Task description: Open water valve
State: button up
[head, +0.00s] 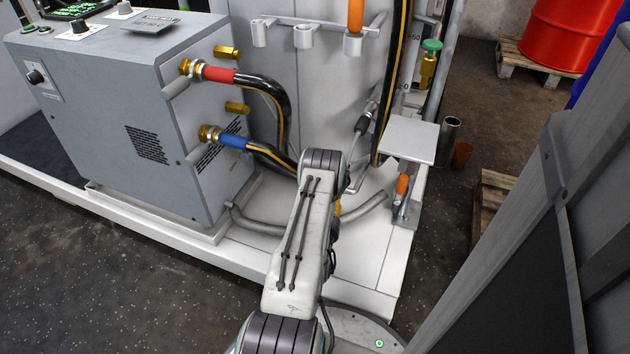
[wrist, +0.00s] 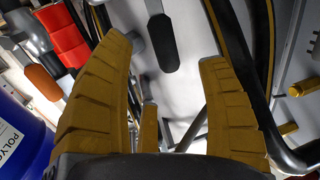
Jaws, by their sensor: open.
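No readable label marks which fitting is the water valve. A green-topped brass valve (head: 430,58) stands upright on the column at the right. A black-handled lever (head: 362,124) is in front of the pale cabinet. In the wrist view, a dark rounded handle (wrist: 163,43) shows ahead, between and beyond my fingertips. My gripper (wrist: 167,58) is open, its two yellow fingers spread with nothing held between them. In the head view my arm hides most of the gripper; only a small yellow part (head: 337,206) shows beside it.
A grey unit (head: 145,110) with red-marked (head: 218,74) and blue-marked (head: 234,142) hoses stands left. A small pale shelf (head: 408,139) and an orange handle (head: 402,185) are right of my arm. A red drum (head: 570,35) sits on a pallet behind. A blue drum (wrist: 18,135) is at wrist-view left.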

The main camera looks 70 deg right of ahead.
jog(key=shift+b+x, duration=3.3)
jog(key=shift+x, duration=0.25)
jog(key=shift+o, duration=0.2)
jog(key=c, duration=1.3)
jog(key=shift+d+f, duration=0.1)
jog(key=shift+c, duration=0.2)
